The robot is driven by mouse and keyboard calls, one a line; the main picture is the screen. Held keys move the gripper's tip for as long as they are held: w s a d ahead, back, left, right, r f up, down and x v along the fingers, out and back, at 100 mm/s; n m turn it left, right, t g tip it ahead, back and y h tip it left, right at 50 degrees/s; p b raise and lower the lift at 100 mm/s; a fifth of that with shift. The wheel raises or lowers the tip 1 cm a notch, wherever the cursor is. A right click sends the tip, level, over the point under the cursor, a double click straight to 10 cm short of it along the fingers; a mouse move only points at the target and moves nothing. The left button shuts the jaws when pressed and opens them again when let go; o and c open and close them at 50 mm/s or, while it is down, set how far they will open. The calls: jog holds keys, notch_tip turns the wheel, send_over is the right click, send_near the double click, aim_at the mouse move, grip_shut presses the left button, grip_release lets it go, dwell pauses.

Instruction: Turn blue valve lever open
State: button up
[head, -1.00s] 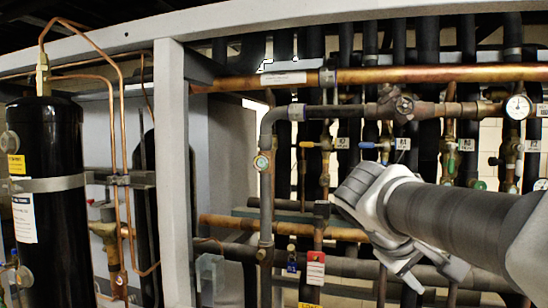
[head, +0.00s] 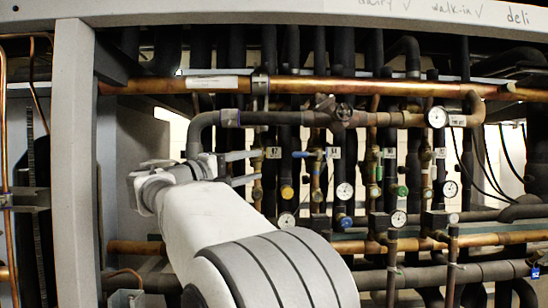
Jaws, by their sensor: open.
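The blue valve lever (head: 303,154) shows in the head view, right of centre-left. It lies roughly horizontal, pointing left from a valve on a vertical pipe. My gripper (head: 255,166) is to the left of the lever with its two fingers pointing right. The fingers are open, one above the other, with a gap between them. Nothing is seen held. In the picture a clear space separates the fingertips from the lever; their distance in depth I cannot tell.
A thick horizontal pipe with a valve (head: 343,112) runs above the lever. Several gauges, such as one at the upper right (head: 437,116), and vertical pipes crowd the rack. A grey upright post (head: 75,160) stands at the left. A copper pipe (head: 380,88) crosses higher up.

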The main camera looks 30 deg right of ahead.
aim_at(297, 154)
jog(key=p+x, duration=0.2)
jog(key=x, duration=0.6)
jog(key=p+x, duration=0.2)
jog(key=x, duration=0.6)
jog(key=shift+s, duration=0.25)
jog(key=shift+w+d+p, duration=0.25)
jog(key=shift+d+p, duration=0.1)
jog(key=shift+d, duration=0.3)
grip_shut()
